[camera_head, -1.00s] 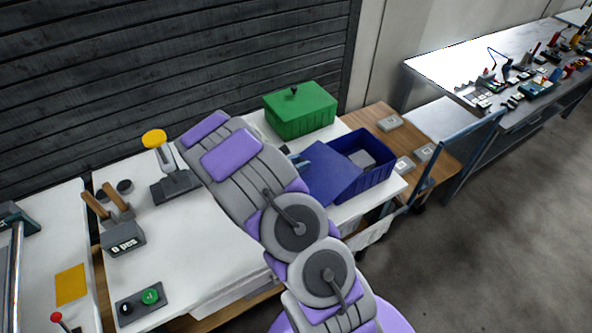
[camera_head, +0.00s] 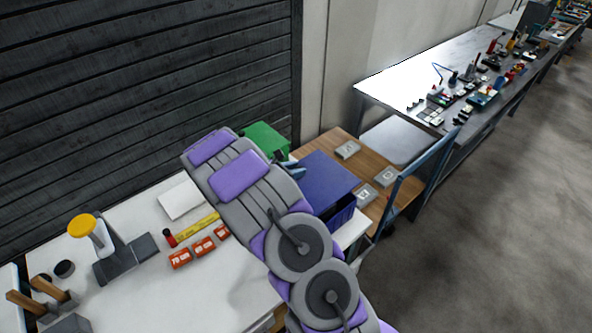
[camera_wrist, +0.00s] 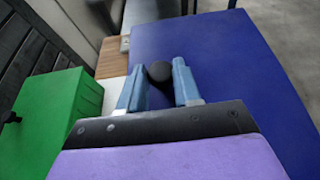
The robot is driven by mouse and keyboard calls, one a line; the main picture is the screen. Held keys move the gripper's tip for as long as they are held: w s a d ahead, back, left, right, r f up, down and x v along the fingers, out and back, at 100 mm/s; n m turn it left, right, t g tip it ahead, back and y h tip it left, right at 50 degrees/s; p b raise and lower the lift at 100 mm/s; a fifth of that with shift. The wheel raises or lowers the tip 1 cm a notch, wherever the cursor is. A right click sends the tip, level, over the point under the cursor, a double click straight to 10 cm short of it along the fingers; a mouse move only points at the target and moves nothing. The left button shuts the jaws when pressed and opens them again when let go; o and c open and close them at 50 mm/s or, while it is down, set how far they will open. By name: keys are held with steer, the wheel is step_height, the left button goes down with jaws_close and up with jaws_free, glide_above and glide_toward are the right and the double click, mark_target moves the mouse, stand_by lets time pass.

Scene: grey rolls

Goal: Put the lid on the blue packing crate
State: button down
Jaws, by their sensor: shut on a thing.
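The flat blue lid (camera_head: 324,176) is in my gripper (camera_head: 290,168), whose fingertips are mostly hidden by my arm in the head view. In the wrist view my gripper (camera_wrist: 158,84) has its two blue fingers closed around the lid's round black knob (camera_wrist: 159,71). The lid (camera_wrist: 220,55) fills the right of that view. The blue packing crate (camera_head: 341,213) is under and in front of the lid in the head view. Only its near corner and a dark part of its opening show. I cannot tell whether the lid touches the rim.
A green box (camera_head: 266,139) stands left of the lid, close to my gripper; it also shows in the wrist view (camera_wrist: 50,125). A wooden surface (camera_head: 350,165) with small grey blocks lies behind and right.

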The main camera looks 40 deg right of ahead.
steer(key=shift+d+f, duration=0.2)
steer(key=shift+d, duration=0.45)
steer(key=shift+d+f, duration=0.2)
steer(key=shift+f, duration=0.45)
steer(key=shift+a+f+b, duration=0.35)
steer(key=shift+f+b, duration=0.15)
steer(key=shift+f, duration=0.4)
steer(key=shift+a+f+b, duration=0.3)
steer(key=shift+f+b, duration=0.15)
steer(key=shift+f, duration=0.4)
steer(key=f, duration=0.1)
steer(key=f+b, duration=0.1)
steer(key=f, duration=0.1)
steer(key=shift+d+f+b, duration=0.3)
steer(key=shift+f, duration=0.05)
steer(key=shift+a, duration=0.15)
steer(key=c, duration=1)
jaws_free()
steer(key=shift+r, duration=0.1)
steer(key=o, duration=0.3)
steer(key=shift+d, duration=0.2)
